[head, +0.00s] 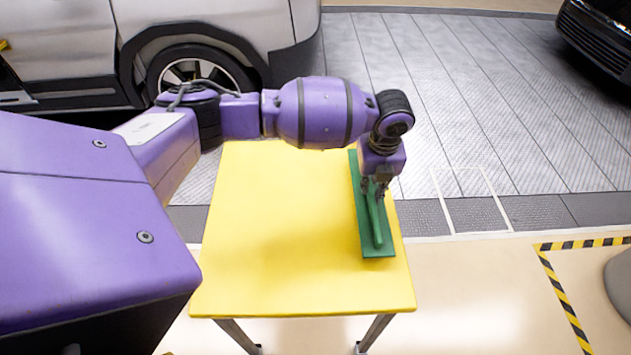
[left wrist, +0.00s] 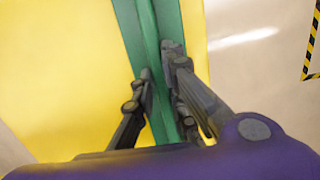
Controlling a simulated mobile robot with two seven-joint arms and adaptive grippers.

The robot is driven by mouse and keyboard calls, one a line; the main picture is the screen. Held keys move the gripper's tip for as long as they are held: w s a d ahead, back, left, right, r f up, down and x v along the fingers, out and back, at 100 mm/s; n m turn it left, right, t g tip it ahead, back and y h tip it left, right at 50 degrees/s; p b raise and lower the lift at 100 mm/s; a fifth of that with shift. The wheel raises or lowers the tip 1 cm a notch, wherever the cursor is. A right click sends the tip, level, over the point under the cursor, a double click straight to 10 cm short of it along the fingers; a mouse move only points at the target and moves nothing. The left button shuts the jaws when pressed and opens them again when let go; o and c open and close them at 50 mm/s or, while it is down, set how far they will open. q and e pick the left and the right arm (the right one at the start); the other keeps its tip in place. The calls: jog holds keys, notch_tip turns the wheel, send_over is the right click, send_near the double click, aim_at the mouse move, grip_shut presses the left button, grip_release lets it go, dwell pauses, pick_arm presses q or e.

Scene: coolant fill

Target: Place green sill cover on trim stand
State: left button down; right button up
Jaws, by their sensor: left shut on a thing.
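The green sill cover (head: 378,243) is a long flat strip with a raised rib along its middle. It lies lengthwise at the right side of the yellow-topped trim stand (head: 285,240), on or just above it; I cannot tell if it touches. My left gripper (head: 376,188) points down over the cover and is shut on its rib. In the left wrist view the two fingers (left wrist: 160,85) are on either side of the rib of the green cover (left wrist: 192,25), with yellow top (left wrist: 60,70) beside it. My right gripper is not in view.
A silver vehicle (head: 75,45) with a dark wheel stands behind at the left. A dark car (head: 600,35) is at the top right. Black-and-yellow floor tape (head: 565,300) runs at the right. The left part of the yellow top is bare.

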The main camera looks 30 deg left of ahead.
aim_at(373, 195)
pick_arm(q)
jog(key=shift+w+d+f, duration=0.2)
jog(key=shift+d+f, duration=0.1)
jog(key=shift+d, duration=0.15)
jog(key=shift+f, duration=1.65)
jog(key=shift+f, duration=0.15)
jog(key=c, duration=1.8)
grip_release()
jog(key=shift+o, duration=0.2)
notch_tip(373, 195, up, 12)
jog(key=s, duration=0.1)
jog(key=shift+d, duration=0.45)
jog(key=shift+s, duration=0.1)
